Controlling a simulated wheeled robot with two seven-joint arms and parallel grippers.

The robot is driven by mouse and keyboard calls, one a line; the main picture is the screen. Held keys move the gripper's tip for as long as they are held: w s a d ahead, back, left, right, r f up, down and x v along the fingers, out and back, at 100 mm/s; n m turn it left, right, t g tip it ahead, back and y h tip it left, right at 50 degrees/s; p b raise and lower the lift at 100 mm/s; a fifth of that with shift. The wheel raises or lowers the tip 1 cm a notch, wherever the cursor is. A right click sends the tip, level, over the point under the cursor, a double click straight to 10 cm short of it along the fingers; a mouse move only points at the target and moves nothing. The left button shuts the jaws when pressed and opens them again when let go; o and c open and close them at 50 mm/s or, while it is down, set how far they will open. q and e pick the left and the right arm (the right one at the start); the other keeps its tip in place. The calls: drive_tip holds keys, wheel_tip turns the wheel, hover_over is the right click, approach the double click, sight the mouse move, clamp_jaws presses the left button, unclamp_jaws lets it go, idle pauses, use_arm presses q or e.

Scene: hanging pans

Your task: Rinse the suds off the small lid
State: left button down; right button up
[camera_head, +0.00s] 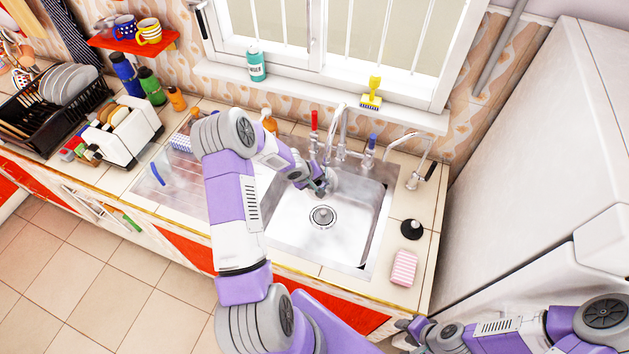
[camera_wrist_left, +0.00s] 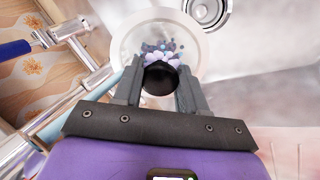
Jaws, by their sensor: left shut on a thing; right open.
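The small lid is a round, clear glass disc (camera_wrist_left: 123,38) with a pale rim and a black knob (camera_wrist_left: 160,84). My left gripper (camera_head: 321,186) is shut on the knob; its fingers (camera_wrist_left: 158,76) sit on either side of it in the left wrist view. White and bluish suds (camera_wrist_left: 163,55) lie on the lid around the knob. The lid is over the back of the steel sink (camera_head: 285,222), close to the chrome faucet (camera_head: 343,122). I cannot make out running water. My right gripper (camera_head: 408,332) is open at the counter's front edge, partly cut off by the frame.
The red-handled tap (camera_head: 314,122) and blue-handled tap (camera_head: 371,142) stand behind the sink. A black plug (camera_head: 411,229) and a pink striped sponge (camera_head: 404,268) lie to its right. A drying rack (camera_head: 38,125) and a toaster (camera_head: 130,132) stand far left. The sink around the drain (camera_head: 322,216) is clear.

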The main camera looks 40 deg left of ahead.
idle(0.4)
wheel_tip(320, 180, down, 2)
drive_tip(key=shift+f+b, duration=0.1)
drive_tip(key=shift+b, duration=0.95)
drive_tip(key=shift+r, duration=0.25)
drive_tip(key=shift+r+p, duration=0.95)
drive_tip(key=shift+p, duration=0.15)
drive_tip(key=shift+f, duration=0.1)
drive_tip(key=shift+f+b, duration=1)
drive_tip(key=shift+b, duration=0.05)
drive_tip(key=shift+r, duration=0.15)
drive_tip(key=shift+r+p, duration=1)
drive_tip(key=shift+p, duration=0.1)
